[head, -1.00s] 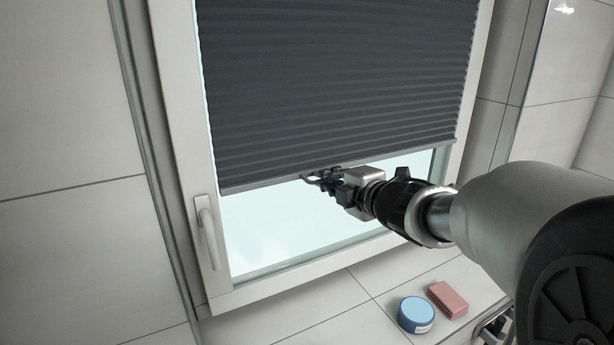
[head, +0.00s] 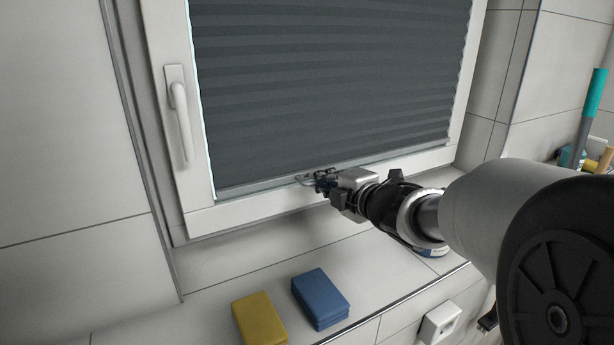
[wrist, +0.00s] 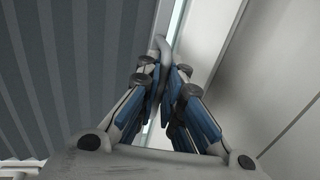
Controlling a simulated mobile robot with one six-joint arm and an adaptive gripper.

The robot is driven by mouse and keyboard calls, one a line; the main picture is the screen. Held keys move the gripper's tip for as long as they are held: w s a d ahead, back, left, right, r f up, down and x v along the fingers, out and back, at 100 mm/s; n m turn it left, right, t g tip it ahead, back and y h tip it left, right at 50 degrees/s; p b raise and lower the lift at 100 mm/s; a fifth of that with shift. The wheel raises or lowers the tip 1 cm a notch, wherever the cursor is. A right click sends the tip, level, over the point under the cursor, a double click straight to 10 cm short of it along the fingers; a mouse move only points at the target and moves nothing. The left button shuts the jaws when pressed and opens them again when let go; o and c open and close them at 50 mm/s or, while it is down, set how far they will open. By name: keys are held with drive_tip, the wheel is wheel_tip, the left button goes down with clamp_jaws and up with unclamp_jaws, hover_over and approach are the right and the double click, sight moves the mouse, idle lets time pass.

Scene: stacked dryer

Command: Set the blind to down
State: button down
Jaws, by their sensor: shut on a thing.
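The dark grey pleated blind (head: 330,90) covers the window pane down to the lower part of the white frame. Its light grey bottom rail (head: 400,152) lies close along the lower frame, and I see no clear strip of glass below it. My gripper (head: 318,181) is at the middle of this rail, shut on the blind's small handle. In the wrist view, a curved grey handle (wrist: 160,48) passes between the fingers of my gripper (wrist: 163,80), beside the blind (wrist: 75,70). The exact finger contact is partly hidden.
A white window handle (head: 181,120) is on the left frame. A blue block (head: 320,298) and a yellow block (head: 259,320) lie on the ledge below. A teal-tipped stick (head: 596,95) stands at right.

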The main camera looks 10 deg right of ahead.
drive_tip(key=shift+f+b, duration=0.7)
drive_tip(key=shift+f, duration=0.55)
drive_tip(key=shift+f, duration=0.1)
drive_tip(key=c, duration=1.7)
unclamp_jaws()
drive_tip(key=shift+s+r, duration=0.15)
drive_tip(key=shift+r, duration=0.05)
drive_tip(key=v, duration=0.7)
drive_tip(key=shift+s+d, duration=0.1)
drive_tip(key=shift+s, duration=0.05)
